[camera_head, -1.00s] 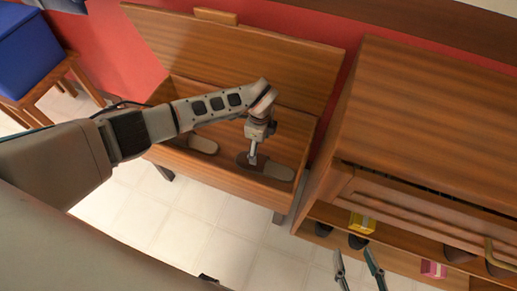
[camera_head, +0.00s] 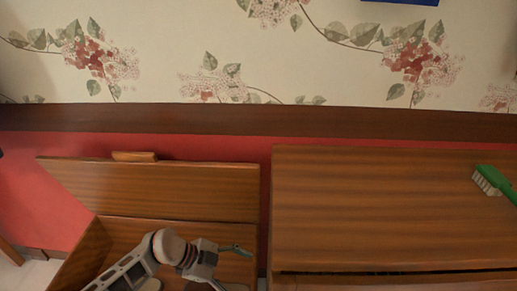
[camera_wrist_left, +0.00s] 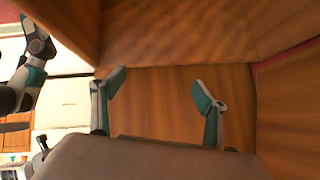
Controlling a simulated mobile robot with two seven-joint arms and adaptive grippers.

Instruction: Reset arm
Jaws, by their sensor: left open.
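My left arm reaches up from the bottom of the head view into the open wooden bench box. My left gripper (camera_head: 228,268) is at the box's right part, and its lower finger is cut off by the frame edge. In the left wrist view the gripper (camera_wrist_left: 158,92) is open, its two teal-tipped fingers wide apart with only brown wood beyond them. My right gripper is not clearly in view.
The bench's raised lid (camera_head: 160,190) stands behind the gripper. A wooden cabinet (camera_head: 385,215) is close on the right, with a green brush (camera_head: 492,182) on top. A red and floral papered wall (camera_head: 330,80) is behind. Wooden panels surround the left gripper closely.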

